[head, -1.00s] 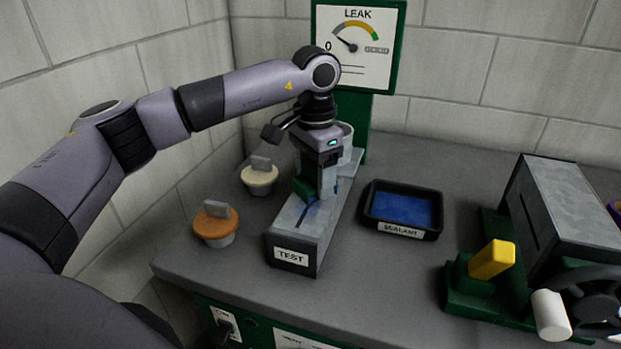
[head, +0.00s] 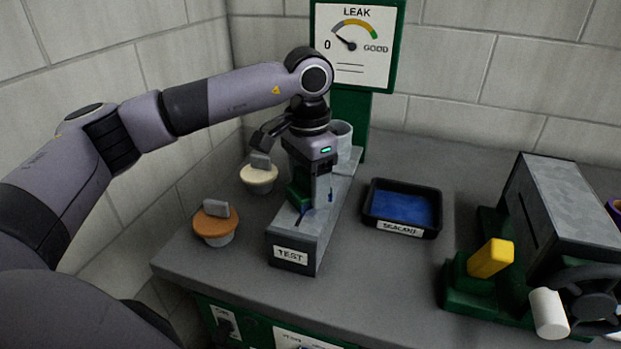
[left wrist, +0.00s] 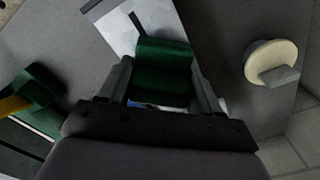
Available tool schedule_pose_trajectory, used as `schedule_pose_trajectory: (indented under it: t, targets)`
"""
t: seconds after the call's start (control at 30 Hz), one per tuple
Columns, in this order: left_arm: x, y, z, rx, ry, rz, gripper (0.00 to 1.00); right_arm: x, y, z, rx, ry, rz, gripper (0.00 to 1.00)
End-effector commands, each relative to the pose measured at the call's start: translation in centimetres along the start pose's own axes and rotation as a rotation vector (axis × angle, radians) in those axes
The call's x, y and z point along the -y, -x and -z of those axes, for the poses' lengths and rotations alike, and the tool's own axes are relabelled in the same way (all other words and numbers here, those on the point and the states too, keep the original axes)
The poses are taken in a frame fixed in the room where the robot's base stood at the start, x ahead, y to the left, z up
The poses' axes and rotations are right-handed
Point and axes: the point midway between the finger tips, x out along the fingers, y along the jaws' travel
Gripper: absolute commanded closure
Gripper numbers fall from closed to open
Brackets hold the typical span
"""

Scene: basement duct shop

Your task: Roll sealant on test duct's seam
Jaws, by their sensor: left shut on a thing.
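The test duct (head: 310,245) is a long grey box with a TEST label, lying lengthwise on the bench. My left gripper (head: 312,197) is over the duct's top, pointing down, shut on a green block-like tool, probably the roller (head: 297,194). The tool also shows between the fingers in the left wrist view (left wrist: 163,70). Blue shows on the duct's top beside and below the tool; the gripper hides most of the seam, and I cannot tell how far the blue runs. The black sealant tray (head: 402,231) holds blue sealant (head: 402,207), right of the duct. My right gripper is out of view.
Left of the duct stand an orange-lidded pot (head: 215,222) and a cream-lidded pot (head: 258,177). A green LEAK gauge board (head: 355,45) stands behind, its needle near 0. At right is a green machine with a yellow handle (head: 491,258) and a crank (head: 590,305). Bench is clear around the tray.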

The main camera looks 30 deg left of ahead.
Motion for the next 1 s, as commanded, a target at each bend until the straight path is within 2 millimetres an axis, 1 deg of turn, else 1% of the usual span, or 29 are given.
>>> schedule_pose_trajectory:
  t: [0.3, 0.57, 1.0]
  targets:
    - [-1.6, -0.3, -2.1, -0.001, 0.0, 0.0, 0.6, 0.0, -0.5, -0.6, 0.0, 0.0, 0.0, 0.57]
    - [-2.2, -0.2, -2.8, 0.0, 0.001, 0.0, 0.6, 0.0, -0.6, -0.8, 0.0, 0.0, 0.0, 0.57]
    - [-4.3, -0.5, -5.4, 0.002, 0.0, -0.001, 0.6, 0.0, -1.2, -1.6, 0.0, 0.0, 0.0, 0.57]
